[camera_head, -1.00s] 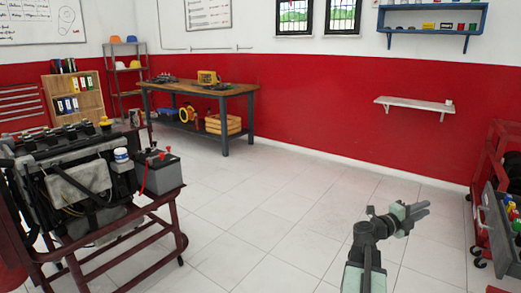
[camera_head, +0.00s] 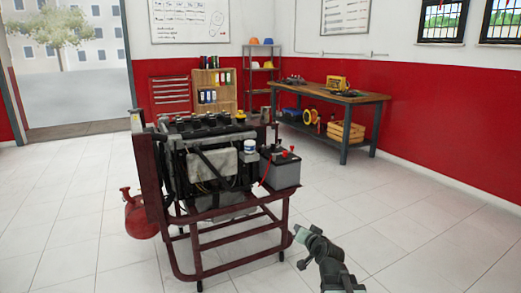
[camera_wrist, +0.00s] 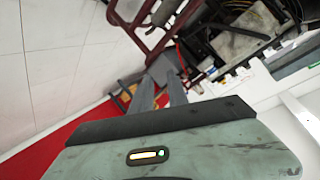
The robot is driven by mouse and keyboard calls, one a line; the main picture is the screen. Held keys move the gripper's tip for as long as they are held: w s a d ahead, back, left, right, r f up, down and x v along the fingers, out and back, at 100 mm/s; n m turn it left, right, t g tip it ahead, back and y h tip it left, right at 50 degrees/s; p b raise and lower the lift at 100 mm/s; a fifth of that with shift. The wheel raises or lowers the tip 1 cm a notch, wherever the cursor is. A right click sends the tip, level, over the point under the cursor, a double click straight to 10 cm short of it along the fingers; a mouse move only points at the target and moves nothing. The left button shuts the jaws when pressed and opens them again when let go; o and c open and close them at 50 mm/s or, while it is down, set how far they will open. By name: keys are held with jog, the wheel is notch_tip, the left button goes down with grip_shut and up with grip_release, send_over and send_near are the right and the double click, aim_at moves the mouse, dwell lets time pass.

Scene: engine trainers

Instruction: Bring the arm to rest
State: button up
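My arm (camera_head: 328,262) shows at the bottom of the head view, right of centre. It is bent, with its end pointing up and left toward the engine stand. My gripper (camera_wrist: 160,82) shows in the wrist view as two grey fingers beyond a dark-edged pale green housing. The fingers stand apart with a narrow gap, and I see nothing held between them. In the head view the fingertips are small and hard to make out.
An engine trainer (camera_head: 215,165) on a dark red wheeled stand (camera_head: 240,232) is just left of my arm, with a grey battery (camera_head: 281,170) on its near right side. A wooden workbench (camera_head: 345,97) is behind. Floor (camera_head: 430,240) to the right is clear.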

jog(key=s+a+f+n+g, duration=0.35)
jog(key=s+f+g, duration=0.25)
jog(key=s+f, duration=0.25)
jog(key=s+d+f+g+h, duration=0.1)
jog(key=s+d+f+g, duration=0.2)
jog(key=s, duration=0.4)
jog(key=s+d+f+g+h, duration=0.1)
jog(key=s+f+g, duration=0.3)
jog(key=s, duration=0.3)
notch_tip(320, 180, up, 30)
jog(key=p, duration=3)
jog(key=shift+s+r+n+g, duration=0.25)
jog(key=shift+s+n+g, duration=0.1)
jog(key=shift+n, duration=0.1)
jog(key=shift+d, duration=0.1)
jog(key=shift+d, duration=0.1)
